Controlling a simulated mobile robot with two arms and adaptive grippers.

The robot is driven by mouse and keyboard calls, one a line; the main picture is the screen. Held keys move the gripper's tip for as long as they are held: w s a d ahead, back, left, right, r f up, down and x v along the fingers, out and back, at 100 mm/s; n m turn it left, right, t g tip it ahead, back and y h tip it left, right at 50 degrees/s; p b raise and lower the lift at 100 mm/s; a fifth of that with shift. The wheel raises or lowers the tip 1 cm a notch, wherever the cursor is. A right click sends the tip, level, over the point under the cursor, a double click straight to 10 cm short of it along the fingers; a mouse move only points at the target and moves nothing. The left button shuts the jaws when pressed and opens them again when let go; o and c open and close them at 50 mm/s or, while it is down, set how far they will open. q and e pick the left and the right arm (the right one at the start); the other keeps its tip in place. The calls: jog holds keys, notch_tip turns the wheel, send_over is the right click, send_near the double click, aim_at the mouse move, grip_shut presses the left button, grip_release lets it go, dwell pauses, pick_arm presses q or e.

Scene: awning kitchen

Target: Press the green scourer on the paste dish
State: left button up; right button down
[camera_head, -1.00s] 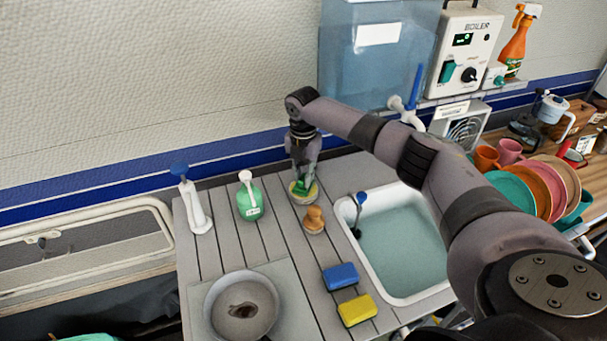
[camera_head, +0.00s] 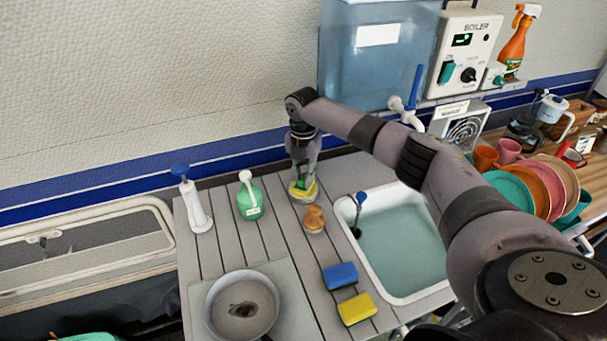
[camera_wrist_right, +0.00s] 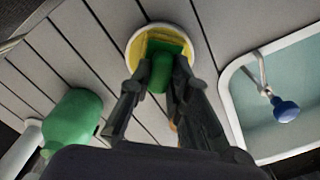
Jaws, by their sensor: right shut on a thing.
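The green scourer (camera_head: 301,184) is a square pad with a raised green grip, and it shows from above in the wrist view (camera_wrist_right: 171,47). My right gripper (camera_head: 302,178) is shut on its grip and points down; its two dark fingers also show in the wrist view (camera_wrist_right: 163,82). The paste dish (camera_head: 303,197) is small, round and white-rimmed with yellow paste, seen around the pad in the wrist view (camera_wrist_right: 141,47). The scourer is over the dish, its underside hidden; I cannot tell whether it touches the paste. My left gripper is not in view.
A green pump bottle (camera_head: 250,201) and a white blue-topped bottle (camera_head: 196,208) stand left of the dish. A brown-knobbed brush (camera_head: 314,219) is close in front. The sink (camera_head: 401,240) is to the right. Blue (camera_head: 340,275) and yellow (camera_head: 357,309) sponges lie nearer.

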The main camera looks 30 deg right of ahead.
aim_at(300, 180)
jog(key=shift+s+f, duration=0.1)
notch_tip(300, 180, up, 7)
jog(key=p, duration=0.7)
dwell(0.5)
dwell(0.4)
jog(key=shift+s+a+m, duration=0.1)
jog(key=shift+a+m, duration=0.4)
jog(key=shift+a, duration=0.15)
jog(key=s+a+r+m+b, duration=0.2)
jog(key=s+a+r+m, duration=0.1)
jog(key=s+a+m, duration=0.5)
jog(key=s+a+r+m+b, duration=0.2)
jog(key=s+a+m, duration=0.7)
jog(key=s+m, duration=0.6)
jog(key=shift+a+r+m, duration=0.15)
jog(key=shift+r+m, duration=0.35)
jog(key=shift+r, duration=0.25)
